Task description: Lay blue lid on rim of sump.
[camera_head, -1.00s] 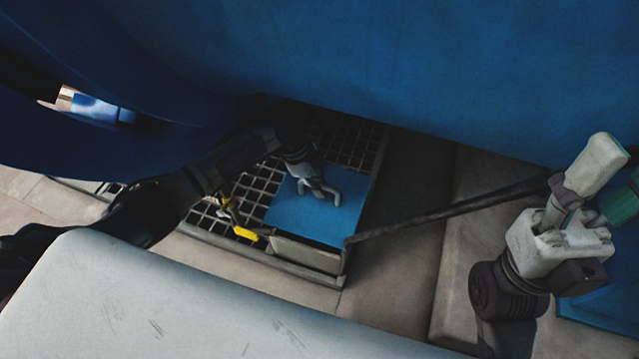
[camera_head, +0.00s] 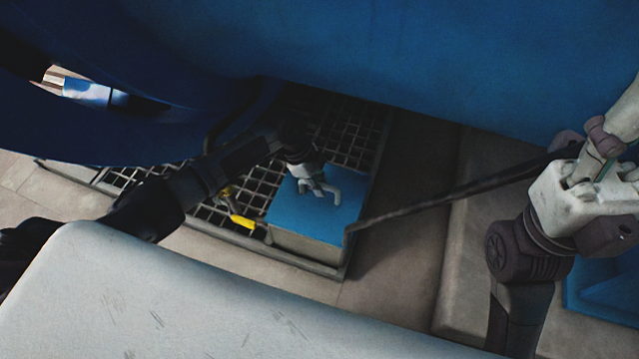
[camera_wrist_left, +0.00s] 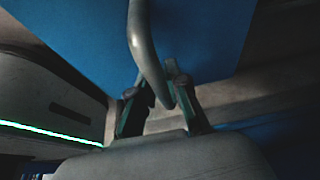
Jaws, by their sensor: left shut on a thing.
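The blue lid (camera_head: 308,217) is a flat square plate with a pale bar handle (camera_head: 333,189) on top. My left gripper (camera_head: 316,186) is shut on this handle, with my dark arm reaching in from the left. In the left wrist view, the curved grey handle (camera_wrist_left: 146,48) runs down between the fingers (camera_wrist_left: 165,108), with the lid (camera_wrist_left: 70,40) behind. The lid covers the top of the sump, whose grey front wall (camera_head: 308,249) shows under its near edge. I cannot tell whether the lid touches the rim all round. I cannot make out my right gripper.
A dark metal grating (camera_head: 262,186) lies left of and behind the sump. A yellow-handled part (camera_head: 241,221) is close to its left side. A dark bar (camera_head: 450,196) slopes from its right corner. A large blue body (camera_head: 400,60) hangs overhead, and a pale surface (camera_head: 150,310) fills the foreground.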

